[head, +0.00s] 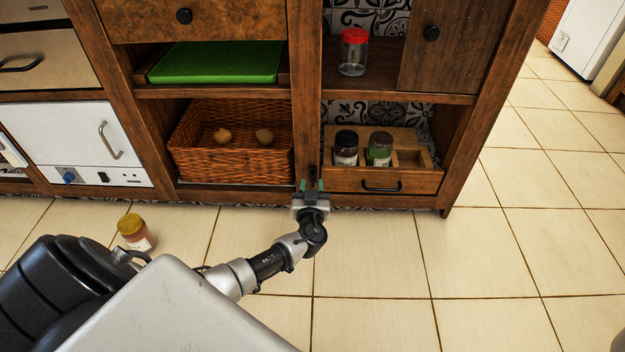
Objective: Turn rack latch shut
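The rack (348,180) is a wooden spice drawer with a dark handle, low in the right bay of the shelving. A small dark upright piece on the post at the rack's left edge looks like the latch (313,172); its lower part is hidden by my gripper, and its exact angle is hard to tell. My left gripper (310,185) reaches up to this post from the front. Its green-tipped fingers are apart, one to each side of the dark piece, and I see no clear contact. My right gripper is out of view.
Two jars (380,149) stand in the rack. A wicker basket (190,160) with two round items sits left of the post. A yellow-lidded jar (136,233) is on the floor at left. A red-lidded jar (353,55) stands on the shelf above. The floor at right is clear.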

